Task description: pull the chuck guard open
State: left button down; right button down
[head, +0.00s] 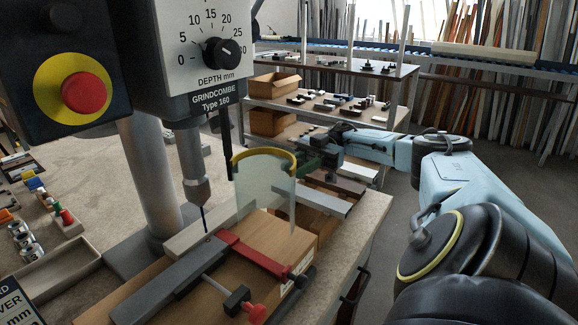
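The chuck guard (265,190) is a clear curved shield with a yellow top rim. It stands in front and to the right of the drill chuck (197,190) and its thin bit. My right arm comes in from the right, and my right gripper (308,160) is close to the guard's right edge, at about the height of the yellow rim. Its dark fingers are small and partly overlapped, so I cannot tell whether they touch the guard or are open or shut. My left gripper is out of view.
Below the guard, a red clamp (262,258) and a grey bar (175,280) lie on a wooden block (270,238). A red stop button (86,92) and depth dial (223,53) are at upper left. Shelves with cardboard boxes (272,122) stand behind.

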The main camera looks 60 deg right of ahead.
jog(key=shift+f, duration=0.2)
jog(key=c, duration=1.2)
grip_release()
jog(key=shift+o, duration=0.2)
jog(key=shift+r, duration=0.1)
notch_tip(320, 180, up, 10)
jog(key=shift+r+p, duration=0.1)
jog(key=shift+p, duration=0.4)
